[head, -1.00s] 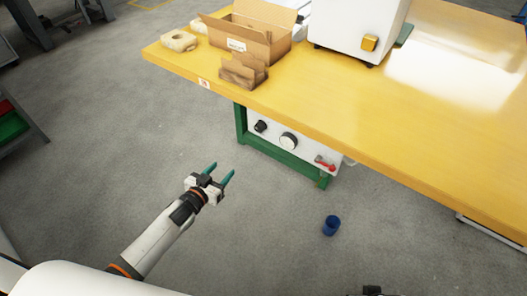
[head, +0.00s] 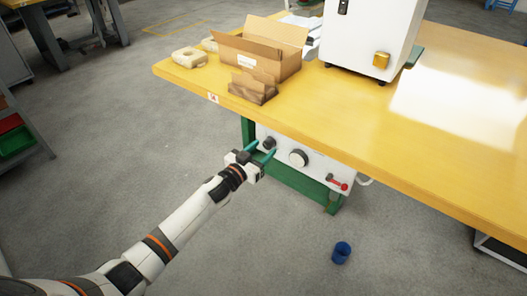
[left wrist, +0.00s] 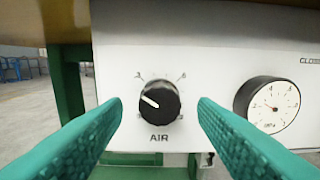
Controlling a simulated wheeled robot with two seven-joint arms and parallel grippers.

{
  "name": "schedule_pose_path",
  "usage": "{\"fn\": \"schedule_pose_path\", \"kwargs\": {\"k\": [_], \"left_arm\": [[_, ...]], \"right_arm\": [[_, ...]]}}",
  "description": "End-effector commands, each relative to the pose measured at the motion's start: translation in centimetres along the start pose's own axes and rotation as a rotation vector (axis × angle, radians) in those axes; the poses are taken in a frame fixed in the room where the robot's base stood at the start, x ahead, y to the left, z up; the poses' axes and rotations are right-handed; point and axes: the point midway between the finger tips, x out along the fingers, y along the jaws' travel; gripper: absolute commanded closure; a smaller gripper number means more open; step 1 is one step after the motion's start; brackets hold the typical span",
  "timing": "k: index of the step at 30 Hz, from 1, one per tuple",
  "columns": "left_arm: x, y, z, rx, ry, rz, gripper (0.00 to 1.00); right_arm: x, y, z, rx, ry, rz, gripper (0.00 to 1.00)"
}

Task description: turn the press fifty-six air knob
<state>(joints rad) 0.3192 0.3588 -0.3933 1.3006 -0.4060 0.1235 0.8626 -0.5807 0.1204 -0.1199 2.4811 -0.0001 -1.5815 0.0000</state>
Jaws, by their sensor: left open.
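The black air knob (left wrist: 160,101) sits on a white panel (left wrist: 200,55) in the left wrist view, with the word AIR below it. Its white pointer line points to the upper left. In the head view the knob (head: 269,143) shows under the table edge. My left gripper (head: 262,149) is open, its teal fingers pointing at the panel. In the left wrist view the left gripper's fingers (left wrist: 160,112) stand on either side of the knob, apart from it. My right gripper does not show.
A round gauge (left wrist: 270,104) is right of the knob. A red-handled valve (head: 338,182) is farther right on the panel. The yellow table (head: 380,125) overhangs the panel and holds a cardboard box (head: 285,68). A blue cup (head: 341,252) stands on the floor.

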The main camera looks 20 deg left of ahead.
Motion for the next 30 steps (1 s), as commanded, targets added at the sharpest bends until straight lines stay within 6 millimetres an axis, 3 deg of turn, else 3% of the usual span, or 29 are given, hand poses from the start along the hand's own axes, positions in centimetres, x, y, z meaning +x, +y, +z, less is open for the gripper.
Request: {"fn": "schedule_pose_path", "kwargs": {"k": [4, 13, 21, 30], "left_arm": [[1.1, 0.04, -0.01, 0.001, 0.0, 0.001, 0.47], [1.28, 0.02, 0.03, 0.0, 0.0, 0.0, 0.47], [1.26, 0.02, 0.02, 0.001, 0.0, 0.0, 0.89], [1.25, 0.02, 0.03, 0.032, 0.001, 0.0, 0.91]], "right_arm": [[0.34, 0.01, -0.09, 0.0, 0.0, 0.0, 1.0], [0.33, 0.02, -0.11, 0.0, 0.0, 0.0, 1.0], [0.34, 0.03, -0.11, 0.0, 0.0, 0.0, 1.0], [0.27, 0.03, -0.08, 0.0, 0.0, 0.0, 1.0]]}}
